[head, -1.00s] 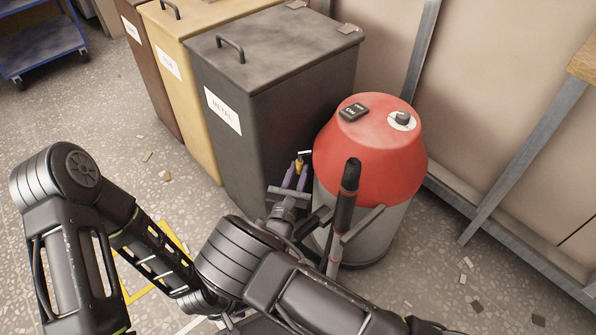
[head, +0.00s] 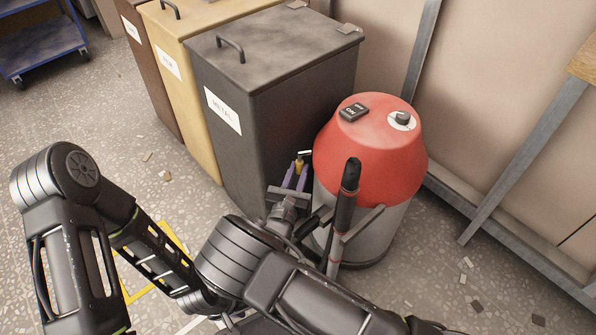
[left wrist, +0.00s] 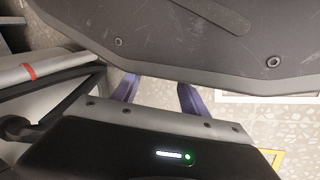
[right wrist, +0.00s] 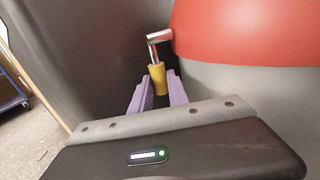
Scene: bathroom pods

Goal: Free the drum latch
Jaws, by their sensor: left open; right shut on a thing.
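The drum (head: 370,150) has a red top and a pale grey lower body, and it stands beside the dark METAL bin. Its latch is a bent silver bar with a yellow handle (right wrist: 157,78) at the red lid's edge, on the side facing the bin. My right gripper (head: 299,168) is shut on the yellow handle, its purple fingers on either side of it in the right wrist view (right wrist: 158,84). My left gripper (left wrist: 160,84) is open in the left wrist view; its fingertips pass under a dark panel. In the head view I cannot make it out.
The METAL bin (head: 265,110) stands close on the left of the drum, leaving a narrow gap. A yellow bin (head: 190,70) and a brown bin (head: 145,70) stand beyond it. A metal frame (head: 520,160) runs along the right wall. Small debris lies on the floor.

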